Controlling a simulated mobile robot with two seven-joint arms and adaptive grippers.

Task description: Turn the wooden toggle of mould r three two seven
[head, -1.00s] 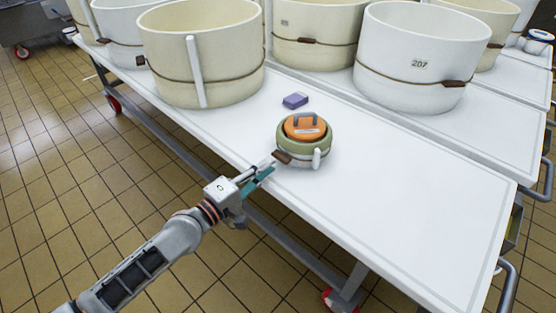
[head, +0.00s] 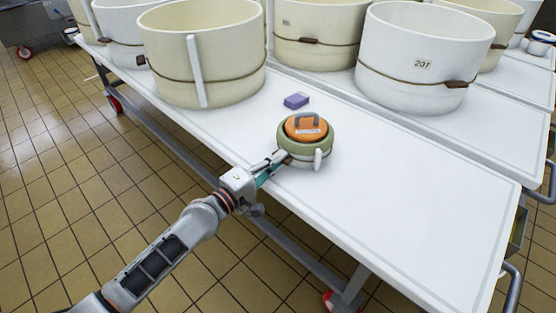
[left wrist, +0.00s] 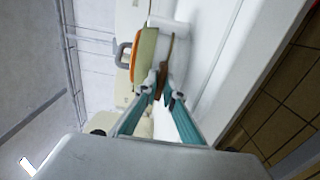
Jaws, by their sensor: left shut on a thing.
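A small round green mould (head: 323,148) with an orange lid and grey handle (head: 306,126) stands on the white table. A pale strip is on its front side, and its label is too small to read. Its brown wooden toggle (head: 287,160) is on the side facing my left arm; it shows as a thin brown bar in the left wrist view (left wrist: 168,66). My left gripper (head: 277,163) is at the mould's side. Its teal fingers (left wrist: 163,96) are closed on the toggle's end, which they partly hide. My right gripper is not in view.
Large cream and white vats stand behind, among them a cream one (head: 205,60) and a white one marked 207 (head: 420,65). A small purple block (head: 296,101) lies behind the mould. The white table (head: 400,210) is clear to the right.

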